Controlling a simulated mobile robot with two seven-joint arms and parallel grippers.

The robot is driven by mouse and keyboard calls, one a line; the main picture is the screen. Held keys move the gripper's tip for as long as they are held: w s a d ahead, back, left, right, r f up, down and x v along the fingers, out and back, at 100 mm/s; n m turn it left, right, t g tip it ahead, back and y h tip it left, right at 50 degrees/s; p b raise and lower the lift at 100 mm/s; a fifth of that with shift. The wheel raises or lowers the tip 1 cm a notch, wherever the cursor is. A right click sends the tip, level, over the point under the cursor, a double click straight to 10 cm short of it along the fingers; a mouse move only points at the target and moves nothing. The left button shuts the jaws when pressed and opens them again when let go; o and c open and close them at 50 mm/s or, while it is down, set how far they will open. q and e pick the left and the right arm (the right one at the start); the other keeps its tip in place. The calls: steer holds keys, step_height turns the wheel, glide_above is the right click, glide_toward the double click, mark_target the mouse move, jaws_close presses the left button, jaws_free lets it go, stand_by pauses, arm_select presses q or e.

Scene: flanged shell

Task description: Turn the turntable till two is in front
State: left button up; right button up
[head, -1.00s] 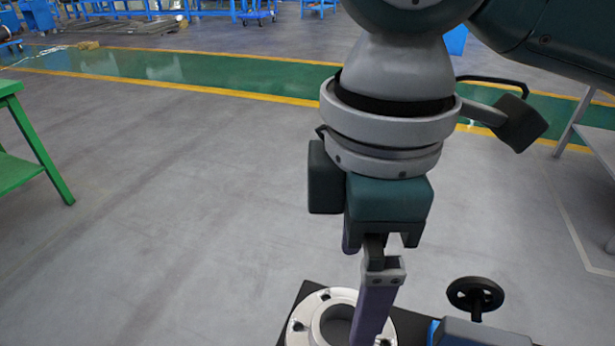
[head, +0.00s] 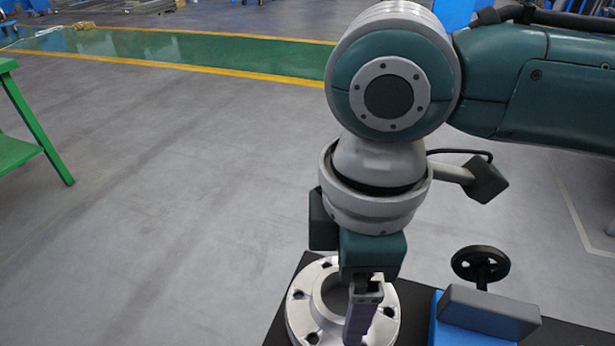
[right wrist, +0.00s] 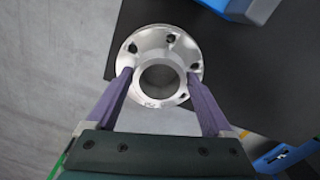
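A silver flanged shell (head: 301,308) with a raised round hub and bolt holes in its rim sits near the edge of a dark surface. It also shows in the right wrist view (right wrist: 148,40). My right gripper (head: 361,322) is over it, pointing down. In the right wrist view, its two purple fingers (right wrist: 160,77) are spread, one on each side of the hub, over the flange. I cannot tell whether they touch the hub. Small marks show on the near rim, but no numeral is legible. My left gripper is not in view.
The dark surface (head: 285,310) extends right of the shell. On it stand a blue block with a grey top (head: 487,310) and a black handwheel (head: 481,266). A green table (head: 35,140) is at the left. The grey floor between is clear.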

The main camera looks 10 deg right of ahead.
jaws_close()
stand_by(0.5)
steer(key=shift+n+p, duration=0.4)
steer(key=shift+n, duration=0.1)
steer(key=n+p, duration=0.1)
steer(key=n, duration=0.3)
steer(key=shift+d+f+p, duration=0.1)
steer(key=shift+p, duration=0.2)
steer(key=n, duration=0.2)
steer(key=shift+w+n+p, duration=0.1)
steer(key=shift+n+p, duration=0.2)
steer(key=n, duration=0.3)
steer(key=shift+p, duration=0.3)
steer(key=shift+o, duration=1.4)
jaws_free()
steer(key=shift+f+n, duration=0.1)
steer(key=shift+n, duration=0.2)
steer(key=shift+w, duration=0.1)
